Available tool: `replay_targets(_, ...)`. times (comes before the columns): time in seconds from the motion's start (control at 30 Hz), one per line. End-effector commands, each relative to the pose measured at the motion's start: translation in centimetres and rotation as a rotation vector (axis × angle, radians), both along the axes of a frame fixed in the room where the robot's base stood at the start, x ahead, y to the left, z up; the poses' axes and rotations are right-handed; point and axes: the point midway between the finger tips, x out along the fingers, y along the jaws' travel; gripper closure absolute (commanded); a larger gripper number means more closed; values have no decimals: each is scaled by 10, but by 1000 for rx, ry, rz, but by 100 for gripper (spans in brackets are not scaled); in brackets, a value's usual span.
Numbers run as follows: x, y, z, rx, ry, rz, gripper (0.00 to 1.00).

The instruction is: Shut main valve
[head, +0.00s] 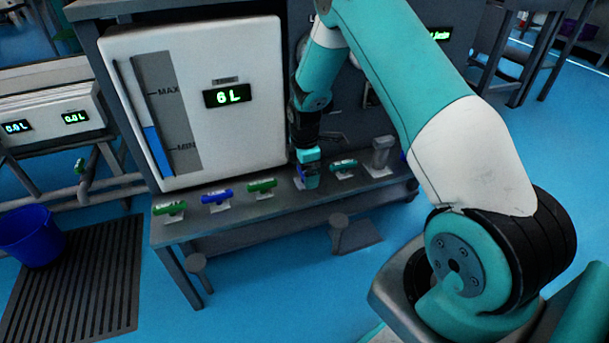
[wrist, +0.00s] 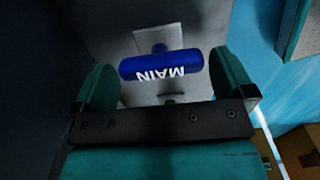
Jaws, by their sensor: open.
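The main valve handle (wrist: 162,66) is a blue rounded bar with white "MAIN" lettering, upside down in the wrist view. It sits on a pale plate (wrist: 158,38). My gripper (wrist: 164,75) is open, with one teal finger to the left and one to the right of the handle. Gaps show between the handle's ends and the fingers, so it is not gripped. In the head view my gripper (head: 308,172) is low over the bench, and it mostly hides the main handle there.
The bench (head: 235,222) also bears a green handle (head: 170,208), a blue handle (head: 217,196), another green handle (head: 262,186) and a teal handle (head: 343,166). A grey post (head: 382,152) stands to the right. A white tank (head: 225,110) reading 6 L is left of my gripper.

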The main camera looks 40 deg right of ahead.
Motion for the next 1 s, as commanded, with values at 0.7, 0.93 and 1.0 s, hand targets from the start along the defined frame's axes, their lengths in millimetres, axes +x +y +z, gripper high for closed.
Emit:
replay_targets(0.7, 0, 0, -6, 0, 0, -4, 34)
replay_targets(0.93, 0, 0, -4, 0, 1, -63, 34)
replay_targets(1.0, 0, 0, -3, 0, 1, -100, 34)
